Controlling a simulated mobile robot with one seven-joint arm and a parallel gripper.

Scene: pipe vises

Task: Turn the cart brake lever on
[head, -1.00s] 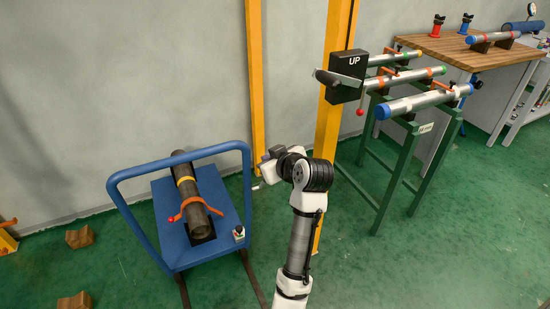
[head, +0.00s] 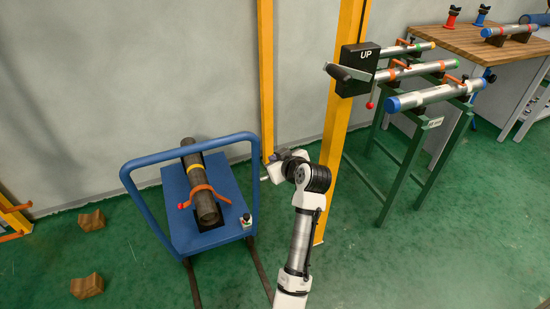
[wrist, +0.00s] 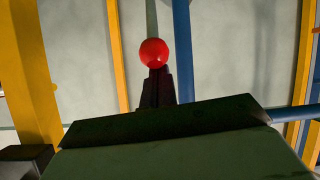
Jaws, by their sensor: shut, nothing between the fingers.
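The blue cart (head: 230,192) stands at lower left in the head view, with a pipe and an orange clamp on it. My gripper (wrist: 157,88) is shut and empty. In the wrist view, a red ball knob (wrist: 153,52) on a thin grey rod shows just beyond my dark fingertips, overlapping them in the picture. I cannot tell whether they touch, nor be sure that this knob is the cart's brake lever. In the head view my wrist (head: 288,165) is just right of the cart's handle, and my fingertips and any lever there are hidden behind it.
A blue bar (wrist: 184,50) runs close to the right of the knob. Yellow posts (head: 342,120) stand by the wall, one carrying a black UP box (head: 360,62) with a lever. A green pipe rack (head: 410,170) is at right. Wooden blocks (head: 90,220) lie at left.

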